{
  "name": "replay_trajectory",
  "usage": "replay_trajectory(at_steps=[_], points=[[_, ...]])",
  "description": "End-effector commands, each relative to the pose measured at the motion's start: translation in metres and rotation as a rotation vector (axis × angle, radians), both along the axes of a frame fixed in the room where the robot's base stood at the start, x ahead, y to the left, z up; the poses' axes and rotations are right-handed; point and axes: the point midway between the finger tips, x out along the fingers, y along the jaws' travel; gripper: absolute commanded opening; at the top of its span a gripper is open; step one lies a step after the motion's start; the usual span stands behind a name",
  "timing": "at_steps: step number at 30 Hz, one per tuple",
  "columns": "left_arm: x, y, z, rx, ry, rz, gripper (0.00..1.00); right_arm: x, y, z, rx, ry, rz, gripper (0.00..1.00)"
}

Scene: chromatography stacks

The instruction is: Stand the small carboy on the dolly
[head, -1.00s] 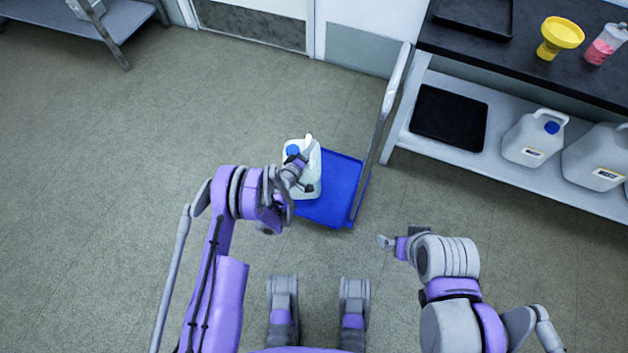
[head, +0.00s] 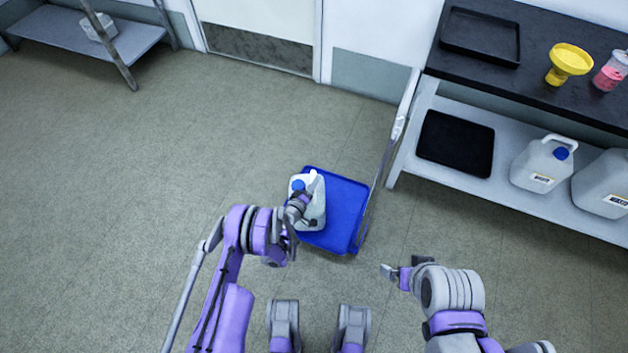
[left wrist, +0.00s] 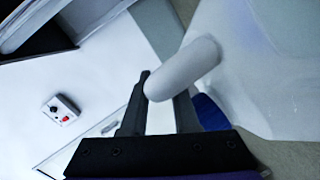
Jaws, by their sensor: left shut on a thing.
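The small carboy (head: 316,208) is a translucent whitish jug with a blue cap. It appears upright at the left part of the blue dolly (head: 345,205) and overlaps its left edge in the head view. I cannot tell whether its base touches the deck. My left gripper (head: 300,207) is shut on the carboy's handle. In the left wrist view the pale handle (left wrist: 185,68) lies between the fingers, with the carboy's body at right. My right gripper (head: 388,271) is in front and to the right of the dolly, apart from it; its jaws are too small to read.
The dolly's upright push handle (head: 378,185) stands along its right side. A dark bench (head: 520,90) at right holds a black tray, a yellow funnel and a pink-filled bottle. Its lower shelf (head: 500,195) holds a black tray (head: 455,143) and other carboys.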

Motion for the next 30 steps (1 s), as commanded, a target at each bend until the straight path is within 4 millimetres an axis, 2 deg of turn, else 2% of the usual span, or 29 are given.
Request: replay_trajectory(at_steps=[1,4,10,11,15,16,30], points=[[0.0,0.0,-0.009,0.0,0.0,0.0,0.0,0.0,0.0,-0.004,0.0,0.001,0.0,1.0],[0.0,0.0,-0.018,0.0,0.0,0.0,0.0,0.001,0.0,-0.006,0.0,0.002,0.0,1.0],[0.0,0.0,-0.019,0.0,0.0,0.001,0.0,0.001,0.0,-0.006,0.0,0.002,0.0,1.0],[-0.001,0.001,-0.02,0.0,0.0,0.001,0.3,0.001,0.0,-0.006,0.0,0.002,0.0,1.0],[-0.001,0.001,-0.02,0.0,0.0,0.001,0.56,0.001,0.0,-0.006,0.0,0.002,0.0,1.0],[0.0,0.001,-0.02,0.0,0.0,0.001,0.59,0.001,0.0,-0.006,0.0,0.002,0.0,1.0],[0.0,0.0,-0.018,0.0,0.0,0.0,0.59,0.001,0.0,-0.005,0.0,0.002,0.0,1.0]])
